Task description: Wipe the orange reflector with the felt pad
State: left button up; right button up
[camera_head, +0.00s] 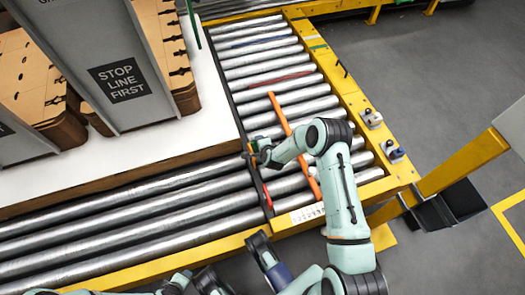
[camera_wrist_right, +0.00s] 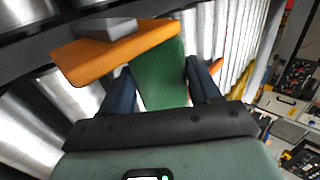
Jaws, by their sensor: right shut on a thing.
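My right gripper (camera_wrist_right: 160,85) is shut on a green pad (camera_wrist_right: 162,75), which I take for the felt pad. The pad's far end meets an orange plate (camera_wrist_right: 110,52), which looks like the reflector, with a grey block (camera_wrist_right: 105,28) on it. They overlap in the wrist view; I cannot tell whether they touch. In the head view the right gripper (camera_head: 266,156) is by the black rail, with the small green pad (camera_head: 263,143) and orange reflector (camera_head: 251,150) beside it. My left arm's parts show at the bottom edge; its fingers cannot be made out.
Metal rollers (camera_head: 270,62) lie around the work spot, edged by a yellow frame (camera_head: 345,90). A long orange bar (camera_head: 281,118) crosses the rollers next to my right arm. A white-topped platform (camera_head: 212,110) with a grey sign panel (camera_head: 100,50) and cardboard stacks stands left.

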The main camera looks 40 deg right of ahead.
jog(key=shift+s+a+f+p, duration=0.1)
jog(key=shift+s+a+p, duration=0.1)
jog(key=shift+s+p, duration=0.3)
jog(key=shift+s+a+f+p, duration=0.1)
jog(key=shift+s+a+p, duration=0.1)
jog(key=shift+s+p, duration=0.25)
jog(key=shift+s+a+p, duration=0.2)
jog(key=shift+s+p, duration=0.1)
jog(key=shift+s, duration=0.45)
jog(key=shift+s+a+p, duration=0.2)
jog(key=shift+s+p, duration=0.15)
jog(key=shift+s, duration=0.35)
jog(key=shift+s+a+p, duration=0.2)
jog(key=shift+s+p, duration=0.1)
jog(key=shift+s, duration=0.45)
jog(key=shift+s+d, duration=0.3)
jog(key=shift+d, duration=0.65)
jog(key=shift+s+d, duration=0.3)
jog(key=shift+d, duration=0.7)
jog(key=shift+s+d, duration=0.3)
jog(key=shift+d, duration=0.65)
jog(key=shift+s+d+b, duration=0.15)
jog(key=shift+s+d, duration=0.05)
jog(key=shift+d, duration=0.55)
jog(key=shift+s+d+b, duration=0.15)
jog(key=shift+s+d, duration=0.05)
jog(key=shift+d, duration=0.5)
